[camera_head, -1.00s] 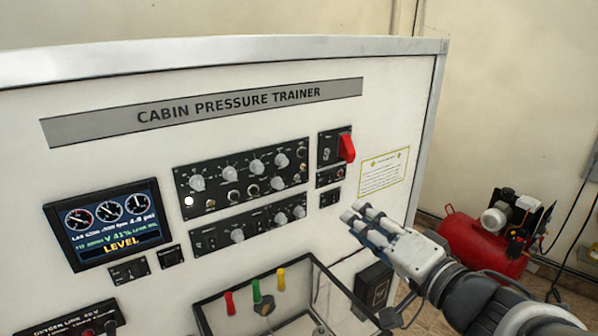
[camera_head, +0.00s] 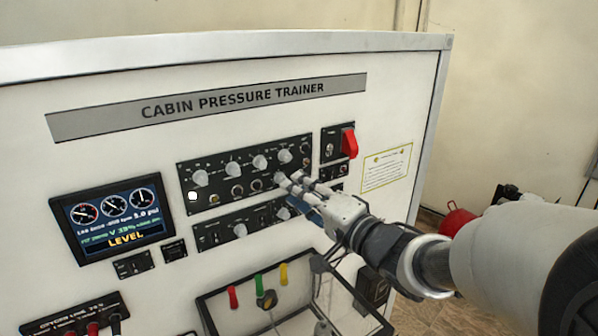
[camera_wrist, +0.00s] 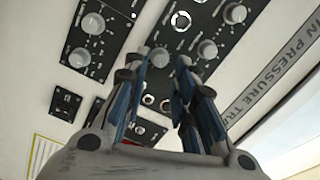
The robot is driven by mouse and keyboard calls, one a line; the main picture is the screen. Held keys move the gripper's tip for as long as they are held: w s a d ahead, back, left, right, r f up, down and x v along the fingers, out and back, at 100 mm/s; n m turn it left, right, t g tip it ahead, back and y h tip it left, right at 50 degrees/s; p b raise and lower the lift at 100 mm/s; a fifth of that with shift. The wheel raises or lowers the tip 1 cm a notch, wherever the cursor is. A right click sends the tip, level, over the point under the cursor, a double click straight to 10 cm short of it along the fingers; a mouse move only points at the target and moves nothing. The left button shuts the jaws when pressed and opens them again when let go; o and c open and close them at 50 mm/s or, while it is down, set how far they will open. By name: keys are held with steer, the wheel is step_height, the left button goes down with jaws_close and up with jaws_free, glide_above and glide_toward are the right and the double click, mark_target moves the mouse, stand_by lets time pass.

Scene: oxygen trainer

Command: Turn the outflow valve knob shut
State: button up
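The upper black control panel (camera_head: 215,172) on the white trainer carries several grey knobs and small selectors. Their labels are too small to read, so I cannot tell which knob is the outflow valve. My gripper (camera_head: 297,184) is at this panel's lower right, its fingertips close to a grey lower-row knob (camera_head: 280,178). In the wrist view, my gripper (camera_wrist: 161,66) is open, with a finger on each side of a grey knob (camera_wrist: 160,57). I cannot tell whether the fingers touch it. The display (camera_head: 115,219) shows dials, about 5.0 psi, and LEVEL.
A lower panel (camera_head: 210,236) with knobs sits just beneath. A red-handled switch (camera_head: 349,143) is up and right of my gripper. A clear-walled box (camera_head: 345,312) with coloured levers juts out below. A red compressor (camera_head: 457,219) stands behind my arm.

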mark_target(281, 180)
steer(key=x, duration=0.3)
steer(key=shift+w+a, duration=0.25)
steer(key=shift+c, duration=0.4)
jaws_close()
